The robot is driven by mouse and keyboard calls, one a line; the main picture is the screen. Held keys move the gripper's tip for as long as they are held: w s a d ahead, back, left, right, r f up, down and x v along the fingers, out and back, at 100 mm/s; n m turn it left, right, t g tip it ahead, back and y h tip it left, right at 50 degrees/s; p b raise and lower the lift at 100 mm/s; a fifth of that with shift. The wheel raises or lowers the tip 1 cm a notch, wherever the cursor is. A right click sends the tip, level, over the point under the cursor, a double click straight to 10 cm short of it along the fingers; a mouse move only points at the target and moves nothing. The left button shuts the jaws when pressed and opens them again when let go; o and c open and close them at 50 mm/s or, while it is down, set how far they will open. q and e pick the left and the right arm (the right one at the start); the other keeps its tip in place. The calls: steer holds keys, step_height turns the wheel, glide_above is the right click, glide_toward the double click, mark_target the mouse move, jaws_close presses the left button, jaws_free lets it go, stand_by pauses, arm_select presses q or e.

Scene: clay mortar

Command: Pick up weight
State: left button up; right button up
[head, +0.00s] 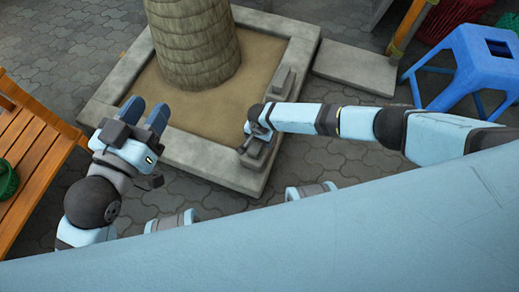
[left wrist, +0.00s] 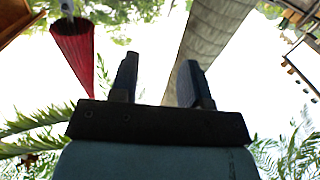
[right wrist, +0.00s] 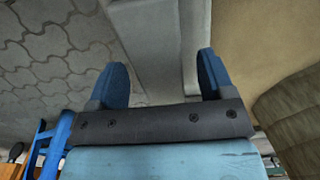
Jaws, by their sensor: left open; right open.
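A grey stepped block (head: 284,82), likely a weight, sits on the right rim of the stone planter. A second dark grey blocky shape (head: 255,153) shows on the near right rim, right at my right gripper (head: 259,130); I cannot tell for sure whether it is a weight or part of the hand. My right gripper points down over the rim, fingers apart; in the right wrist view its fingers (right wrist: 160,75) stand either side of grey stone (right wrist: 152,45), with no clear grip. My left gripper (head: 144,114) is open and empty, raised at the left and pointing up.
The square planter (head: 215,168) holds sand and a palm trunk (head: 190,45). An orange slatted bench (head: 30,150) with a green item stands at the left. A blue stool (head: 465,65) stands at the right, beside a low stone slab (head: 345,68). Grey paving surrounds the planter.

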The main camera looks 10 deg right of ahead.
step_height(320, 180, down, 2)
steer(key=shift+f+b, duration=0.25)
steer(key=shift+b, duration=0.25)
jaws_close()
steer(key=shift+w+r, duration=0.1)
steer(key=shift+r, duration=0.05)
steer(key=shift+r, duration=0.1)
